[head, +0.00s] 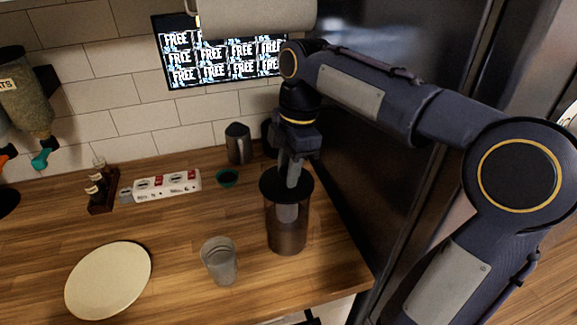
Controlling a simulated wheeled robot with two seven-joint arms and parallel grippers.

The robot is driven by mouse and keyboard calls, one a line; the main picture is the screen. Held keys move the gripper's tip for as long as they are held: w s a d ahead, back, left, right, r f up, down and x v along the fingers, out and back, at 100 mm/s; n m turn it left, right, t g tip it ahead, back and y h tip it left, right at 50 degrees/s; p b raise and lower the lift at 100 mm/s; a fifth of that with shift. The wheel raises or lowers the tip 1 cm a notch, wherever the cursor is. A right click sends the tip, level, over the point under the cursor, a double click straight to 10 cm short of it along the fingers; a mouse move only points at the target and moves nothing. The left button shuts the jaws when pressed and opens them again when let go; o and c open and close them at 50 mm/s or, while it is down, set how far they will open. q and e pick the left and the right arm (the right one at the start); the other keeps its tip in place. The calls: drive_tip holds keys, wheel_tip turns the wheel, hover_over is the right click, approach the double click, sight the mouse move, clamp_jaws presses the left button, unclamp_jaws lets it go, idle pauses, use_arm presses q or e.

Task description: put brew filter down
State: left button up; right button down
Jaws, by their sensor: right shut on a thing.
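The brew filter appears to be the dark, see-through cylinder (287,237) with a wide dark rim, at the right end of the wooden counter. It looks upright. Its base is at or close to the counter top; I cannot tell whether it touches. My right gripper (291,178) comes down from above and is shut on the filter at its rim. The fingertips are partly hidden by the rim and the dark wall. My left gripper is not in view.
A clear glass (220,262) stands just left of the filter. A cream plate (108,281) lies front left. Behind are a small green bowl (228,178), a grey pitcher (238,144), a power strip (167,186) and a bottle rack (103,192). A dark tall panel (400,180) bounds the right.

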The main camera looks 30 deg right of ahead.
drive_tip(key=shift+f, duration=0.3)
drive_tip(key=c, duration=1.1)
unclamp_jaws()
drive_tip(key=shift+r, duration=0.15)
